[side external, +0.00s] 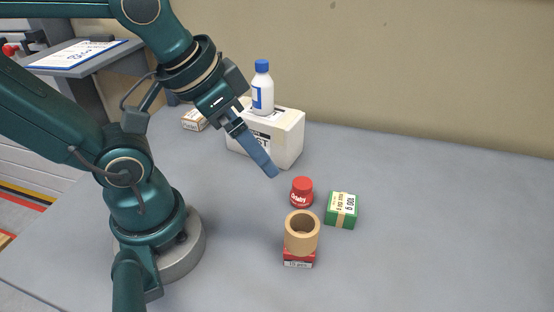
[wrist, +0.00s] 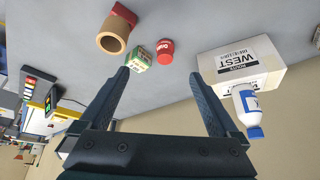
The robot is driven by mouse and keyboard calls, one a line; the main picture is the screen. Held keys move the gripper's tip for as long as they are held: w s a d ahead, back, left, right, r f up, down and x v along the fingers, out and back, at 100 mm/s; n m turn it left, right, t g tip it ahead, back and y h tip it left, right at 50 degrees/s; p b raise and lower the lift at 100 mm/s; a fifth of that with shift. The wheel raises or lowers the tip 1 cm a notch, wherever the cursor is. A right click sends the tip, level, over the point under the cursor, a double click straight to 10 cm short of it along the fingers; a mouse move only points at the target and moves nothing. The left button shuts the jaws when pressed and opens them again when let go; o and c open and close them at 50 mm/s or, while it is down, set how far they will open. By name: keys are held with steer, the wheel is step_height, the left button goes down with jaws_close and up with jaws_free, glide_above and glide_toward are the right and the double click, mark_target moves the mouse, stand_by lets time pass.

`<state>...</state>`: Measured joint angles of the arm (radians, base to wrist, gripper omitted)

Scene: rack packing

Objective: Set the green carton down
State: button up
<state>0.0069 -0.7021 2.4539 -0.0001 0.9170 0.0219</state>
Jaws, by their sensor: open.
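The green carton (side external: 341,210) with a tan band and a white label stands on the grey table, right of a red jar. It also shows in the wrist view (wrist: 139,60), partly hidden behind a fingertip of my gripper (wrist: 163,88). My gripper (side external: 273,174) is open and empty, with its two fingers spread apart in the wrist view. It is above the table, to the upper left of the carton in the side view, and apart from it.
A red jar (side external: 302,191) stands left of the carton. A tan ring (side external: 302,233) sits on a red box (side external: 299,260) in front. A white box (side external: 283,142) carries a white bottle with a blue cap (side external: 262,90) behind my gripper. The table's right side is clear.

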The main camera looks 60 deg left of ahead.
steer(key=shift+o, duration=0.2)
steer(key=shift+s+a+f, duration=0.1)
steer(key=shift+s+f, duration=0.1)
steer(key=shift+s, duration=0.05)
